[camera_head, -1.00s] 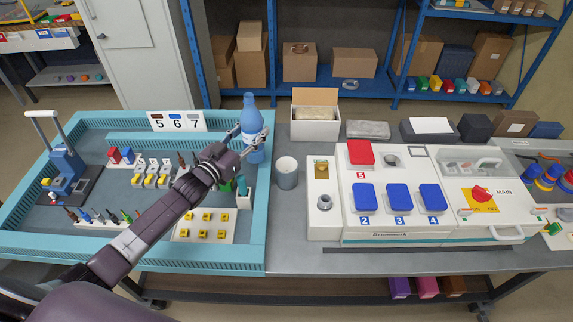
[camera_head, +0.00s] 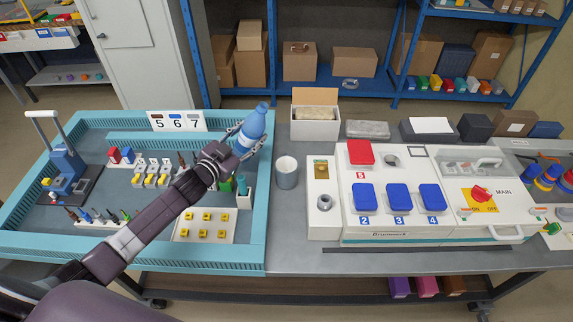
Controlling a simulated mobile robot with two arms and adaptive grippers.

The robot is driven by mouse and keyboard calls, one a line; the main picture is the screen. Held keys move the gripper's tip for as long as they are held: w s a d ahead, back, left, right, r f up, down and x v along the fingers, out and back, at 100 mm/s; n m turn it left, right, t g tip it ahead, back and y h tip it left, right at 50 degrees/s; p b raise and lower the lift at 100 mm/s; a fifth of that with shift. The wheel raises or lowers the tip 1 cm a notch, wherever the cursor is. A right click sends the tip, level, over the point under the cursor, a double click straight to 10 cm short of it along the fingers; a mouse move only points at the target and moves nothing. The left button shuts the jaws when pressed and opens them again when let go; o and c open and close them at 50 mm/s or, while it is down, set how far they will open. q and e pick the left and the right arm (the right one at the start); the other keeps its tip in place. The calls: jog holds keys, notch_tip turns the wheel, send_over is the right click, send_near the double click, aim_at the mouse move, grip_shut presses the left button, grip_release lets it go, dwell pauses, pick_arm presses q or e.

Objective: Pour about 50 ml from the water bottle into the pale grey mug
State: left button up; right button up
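The blue water bottle (camera_head: 252,130) is in my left gripper (camera_head: 243,140), near the right side of the turquoise-edged tray. It leans with its cap up and to the right. The gripper's fingers are closed around its body, and part of the bottle is hidden behind the gripper. The pale grey mug (camera_head: 287,172) stands upright on the grey table, to the right of and nearer than the bottle. What the mug holds is too small to tell. My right gripper is not in view.
The turquoise-edged tray (camera_head: 256,235) holds several small parts on the left. A white panel box (camera_head: 440,215) with blue and red buttons stands right of the mug. An open white box (camera_head: 316,130) stands behind it. The front table strip (camera_head: 290,250) is clear.

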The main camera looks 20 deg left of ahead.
aim_at(239, 140)
pick_arm(q)
jog(key=shift+r+m+p, duration=0.35)
jog(key=shift+r+m, duration=0.25)
jog(key=shift+r, duration=0.3)
jog(key=shift+d+f+m+b, duration=0.1)
jog(key=shift+f+m+b, duration=0.2)
jog(key=shift+y, duration=0.3)
jog(key=f+m+b, duration=0.2)
jog(key=shift+a+f+g+y, duration=0.3)
jog(key=shift+a+f, duration=0.1)
jog(key=shift+a, duration=0.15)
jog(key=shift+a+f+m, duration=0.35)
jog(key=shift+m, duration=0.35)
jog(key=shift+a+r+m+y, duration=0.15)
jog(key=shift+r+m+y, duration=0.15)
jog(key=shift+a+m+p, duration=0.1)
jog(key=shift+m+p, duration=0.2)
jog(key=shift+a+f+m+g+y, duration=0.1)
jog(key=shift+a+m+g+y, duration=0.2)
jog(key=shift+m+y, duration=0.3)
jog(key=shift+d+m+y+p, duration=0.3)
jog(key=shift+m+p, duration=0.5)
jog(key=shift+p, duration=0.2)
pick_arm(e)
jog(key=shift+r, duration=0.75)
